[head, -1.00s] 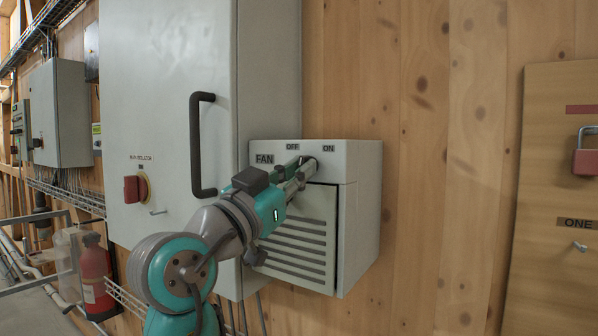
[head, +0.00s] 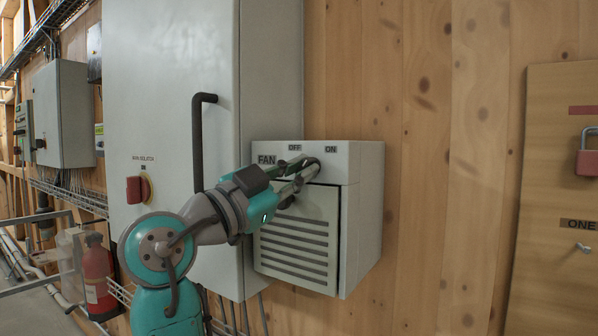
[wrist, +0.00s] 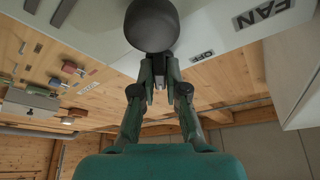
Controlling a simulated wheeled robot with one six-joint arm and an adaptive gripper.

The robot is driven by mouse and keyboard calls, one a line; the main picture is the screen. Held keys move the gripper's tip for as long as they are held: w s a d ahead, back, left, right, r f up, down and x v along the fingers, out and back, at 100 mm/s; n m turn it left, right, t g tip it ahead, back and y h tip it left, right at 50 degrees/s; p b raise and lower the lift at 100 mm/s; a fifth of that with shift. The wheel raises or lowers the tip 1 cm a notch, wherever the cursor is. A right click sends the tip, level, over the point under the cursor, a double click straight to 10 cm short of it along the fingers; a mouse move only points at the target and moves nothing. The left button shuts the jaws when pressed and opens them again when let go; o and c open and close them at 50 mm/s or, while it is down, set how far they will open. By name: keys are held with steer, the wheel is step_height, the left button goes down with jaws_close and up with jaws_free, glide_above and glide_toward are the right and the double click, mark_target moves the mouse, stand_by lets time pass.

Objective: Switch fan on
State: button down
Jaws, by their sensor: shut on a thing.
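The fan box (head: 362,215) is a pale grey box with a louvred front, marked FAN, with an OFF label (head: 294,147) and an ON label (head: 331,149) along its top. Its dark knob (head: 314,162) sits just below and between these labels, mostly covered by my gripper (head: 306,170). In the wrist view the dark round knob (wrist: 152,24) shows at the top, at the fingertips of my gripper (wrist: 159,62). My gripper is shut on the knob. Which label the knob points to cannot be told.
A tall grey cabinet (head: 170,70) with a dark handle (head: 197,145) and a red isolator switch (head: 134,189) stands left of the fan box. A wooden board (head: 560,110) with a red padlock (head: 590,160) is at the right. Bare wood wall lies between.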

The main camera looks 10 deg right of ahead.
steer(key=c, duration=1.2)
jaws_free()
steer(key=v, duration=1.2)
